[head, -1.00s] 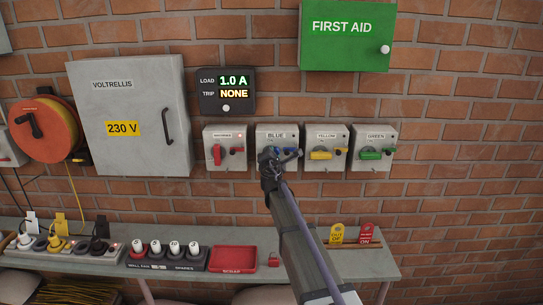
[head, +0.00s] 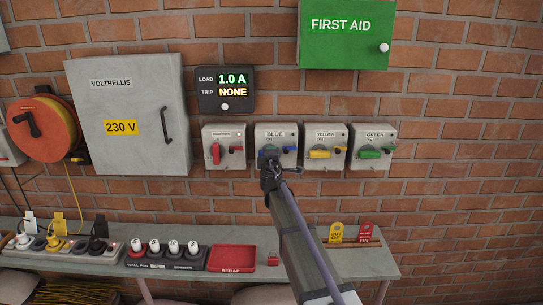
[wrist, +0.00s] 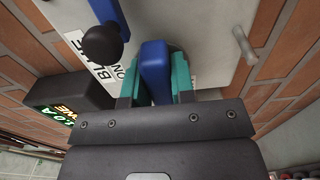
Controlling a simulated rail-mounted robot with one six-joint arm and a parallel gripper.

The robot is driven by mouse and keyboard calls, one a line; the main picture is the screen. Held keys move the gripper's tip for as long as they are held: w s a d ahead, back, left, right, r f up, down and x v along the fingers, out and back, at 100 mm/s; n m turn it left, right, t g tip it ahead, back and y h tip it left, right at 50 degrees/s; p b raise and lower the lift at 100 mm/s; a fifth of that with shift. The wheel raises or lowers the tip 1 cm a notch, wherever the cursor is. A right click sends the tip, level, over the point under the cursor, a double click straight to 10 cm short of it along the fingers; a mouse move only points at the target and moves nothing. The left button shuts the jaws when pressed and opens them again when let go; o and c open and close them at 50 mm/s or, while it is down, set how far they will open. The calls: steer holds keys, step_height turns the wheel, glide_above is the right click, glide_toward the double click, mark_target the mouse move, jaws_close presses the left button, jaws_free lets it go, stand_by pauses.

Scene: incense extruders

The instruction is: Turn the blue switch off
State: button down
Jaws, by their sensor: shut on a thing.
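The blue switch box (head: 262,131) is a grey wall box labelled BLUE, second in a row of boxes. My gripper (head: 269,160) is in front of it and hides much of its handle. In the wrist view my gripper (wrist: 155,88) has its teal fingers on both sides of the blue handle (wrist: 155,68) and is shut on it. The handle points along the fingers. A blue lever with a black knob (wrist: 103,44) is beside it at the upper left, apart from the fingers. The ON mark shows near the handle in the wrist view.
Boxes with red (head: 216,153), yellow (head: 319,153) and green (head: 369,153) handles flank it closely. A display (head: 226,90) above reads load 1.0 A, trip NONE. A bench (head: 200,262) below holds plugs, a red tray (head: 232,259) and tags.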

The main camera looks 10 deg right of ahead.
stand_by(0.4)
steer(key=c, duration=1)
jaws_free()
steer(key=shift+o, duration=0.2)
steer(key=shift+s, duration=0.1)
steer(key=s+a, duration=0.2)
steer(key=s, duration=0.8)
steer(key=shift+s, duration=0.2)
